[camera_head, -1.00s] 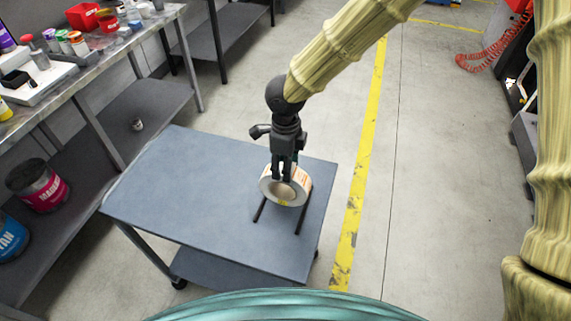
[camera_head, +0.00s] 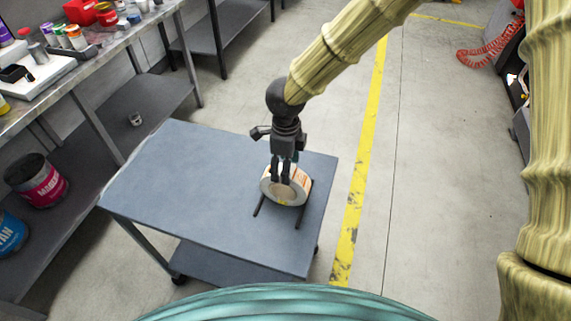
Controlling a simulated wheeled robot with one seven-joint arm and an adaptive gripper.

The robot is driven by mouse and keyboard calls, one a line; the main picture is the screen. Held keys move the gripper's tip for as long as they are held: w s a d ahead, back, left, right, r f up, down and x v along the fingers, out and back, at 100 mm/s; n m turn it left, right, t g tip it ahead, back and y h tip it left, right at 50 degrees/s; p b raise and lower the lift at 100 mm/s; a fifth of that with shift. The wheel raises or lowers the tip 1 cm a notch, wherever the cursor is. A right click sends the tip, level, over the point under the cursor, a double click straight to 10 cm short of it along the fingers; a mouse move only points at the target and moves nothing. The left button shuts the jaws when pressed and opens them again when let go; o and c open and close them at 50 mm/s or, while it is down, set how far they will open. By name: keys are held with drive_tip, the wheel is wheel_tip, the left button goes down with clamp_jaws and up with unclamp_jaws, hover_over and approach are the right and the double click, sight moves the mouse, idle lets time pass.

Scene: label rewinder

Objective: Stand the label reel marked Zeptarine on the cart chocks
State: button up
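A white label reel (camera_head: 273,195) with an orange-marked face and a brown core stands upright on the cart, between two dark chocks (camera_head: 304,205). The lettering on it is too small to read. My gripper (camera_head: 281,182) points down at the top of the reel, with its fingers at the upper rim and core. The fingers look closed around the rim, but the contact is too small to be sure. The chocks lie as dark bars on the right part of the blue-grey cart top (camera_head: 190,185).
The cart's left and middle top is bare. A workbench (camera_head: 95,80) with jars, a red bin (camera_head: 80,11) and a white tray stands at the left, with paint buckets (camera_head: 37,180) on its lower shelf. A yellow floor line (camera_head: 359,170) runs right of the cart.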

idle(0.3)
wheel_tip(320, 180, up, 12)
idle(0.6)
